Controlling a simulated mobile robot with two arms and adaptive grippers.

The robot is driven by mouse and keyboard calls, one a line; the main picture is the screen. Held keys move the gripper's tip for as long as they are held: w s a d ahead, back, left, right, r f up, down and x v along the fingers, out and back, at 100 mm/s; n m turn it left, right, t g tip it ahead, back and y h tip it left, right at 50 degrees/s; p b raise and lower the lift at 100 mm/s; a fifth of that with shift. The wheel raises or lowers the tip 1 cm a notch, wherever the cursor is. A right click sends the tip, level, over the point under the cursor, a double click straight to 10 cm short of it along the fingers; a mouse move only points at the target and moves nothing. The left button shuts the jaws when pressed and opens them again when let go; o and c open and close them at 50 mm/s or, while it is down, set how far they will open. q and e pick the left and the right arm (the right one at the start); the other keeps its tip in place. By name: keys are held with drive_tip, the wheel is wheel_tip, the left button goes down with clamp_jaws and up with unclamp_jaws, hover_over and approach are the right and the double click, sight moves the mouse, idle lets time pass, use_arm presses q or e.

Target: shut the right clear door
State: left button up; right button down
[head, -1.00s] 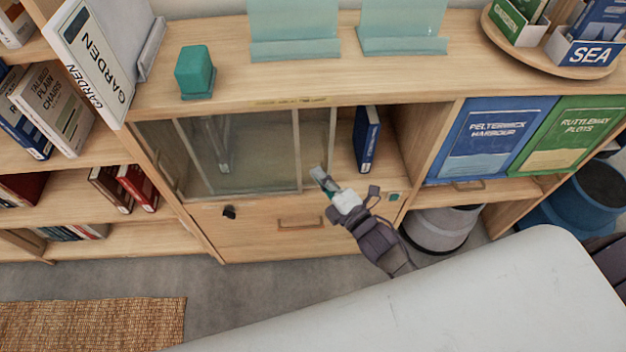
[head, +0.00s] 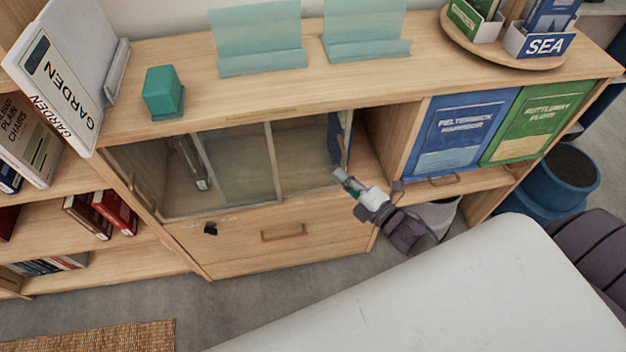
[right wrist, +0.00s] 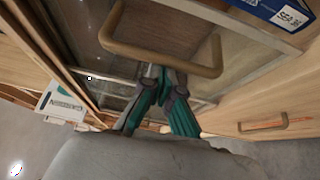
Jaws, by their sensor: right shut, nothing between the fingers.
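The cabinet's right clear door (head: 302,150) is a glass pane in a pale frame, on the right part of the low wooden cabinet. My right gripper (head: 342,177) is shut and empty at the lower right edge of the right door. In the right wrist view its green fingers (right wrist: 165,85) are beside a wooden loop handle (right wrist: 160,55); whether they touch cannot be told. My left gripper is not in view.
A blue book (head: 343,130) stands inside, partly hidden by the door. A drawer with a handle (head: 283,233) is below. A teal box (head: 163,92) and acrylic stands (head: 258,40) are on top. Blue and green books (head: 462,130) stand at right. My white base fills the lower right.

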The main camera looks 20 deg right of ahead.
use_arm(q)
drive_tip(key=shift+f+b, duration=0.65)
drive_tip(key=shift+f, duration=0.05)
use_arm(e)
drive_tip(key=s+d, duration=0.3)
drive_tip(key=d, duration=1.1)
drive_tip(key=shift+d, duration=0.35)
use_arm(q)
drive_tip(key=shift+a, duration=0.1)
